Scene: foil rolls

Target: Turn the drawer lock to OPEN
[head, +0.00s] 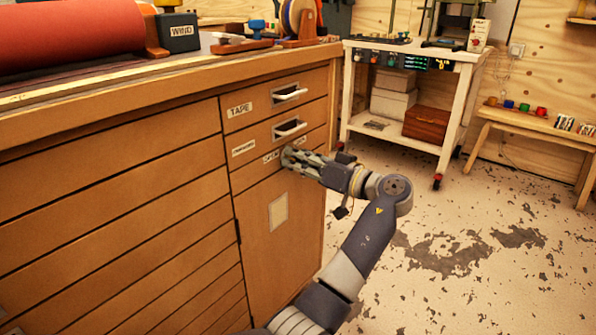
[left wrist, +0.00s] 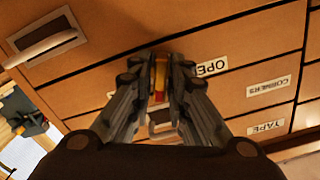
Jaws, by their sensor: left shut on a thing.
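The drawer lock shows in the left wrist view as a small yellow and red knob (left wrist: 160,80) on the wooden drawer front. My left gripper (left wrist: 160,85) is shut on it, with one finger on each side. In the head view the left gripper (head: 290,156) is against the cabinet front, below the two handled drawers, and hides the lock. Beside it is a white label (head: 270,157), which reads "OPE" in the left wrist view (left wrist: 212,68), its end hidden by the fingers. How far the lock is turned, I cannot tell. My right gripper is not in view.
Drawers labelled TAPE (head: 240,109) and CORNERS (head: 243,148) lie above the gripper, with protruding handles (head: 290,93). A white cart (head: 440,120) stands behind right.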

